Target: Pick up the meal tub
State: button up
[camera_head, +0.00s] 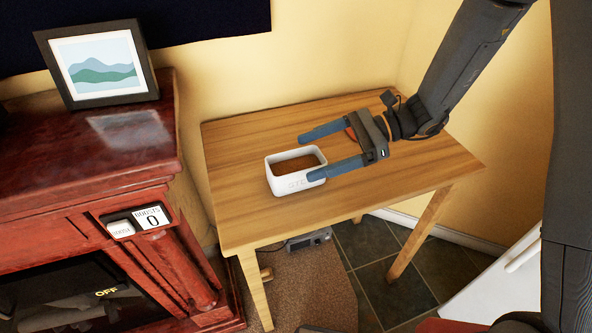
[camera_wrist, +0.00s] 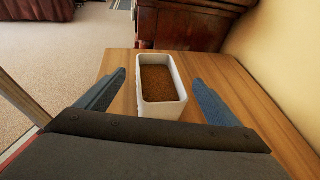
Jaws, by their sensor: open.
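The meal tub (camera_head: 287,184) is a small white rectangular tub with brown contents, upright on the wooden table (camera_head: 250,217). My gripper (camera_head: 313,157) is open, with its blue fingers low over the table at the tub's right end. In the head view the near finger overlaps the tub's near right corner, and the far finger is beyond the tub's far side. In the wrist view the tub (camera_wrist: 161,105) sits between the two spread fingers (camera_wrist: 160,88), with a gap on each side. I cannot tell whether a finger touches it.
A dark red cabinet (camera_head: 90,160) with a framed picture (camera_head: 99,64) on top stands left of the table. A yellow wall (camera_head: 330,45) runs behind. The tabletop is otherwise clear. A grey device (camera_head: 308,240) is beneath it.

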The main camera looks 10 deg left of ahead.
jog(key=shift+x, duration=1.4)
jog(key=c, duration=1.6)
jog(key=shift+r, duration=0.1)
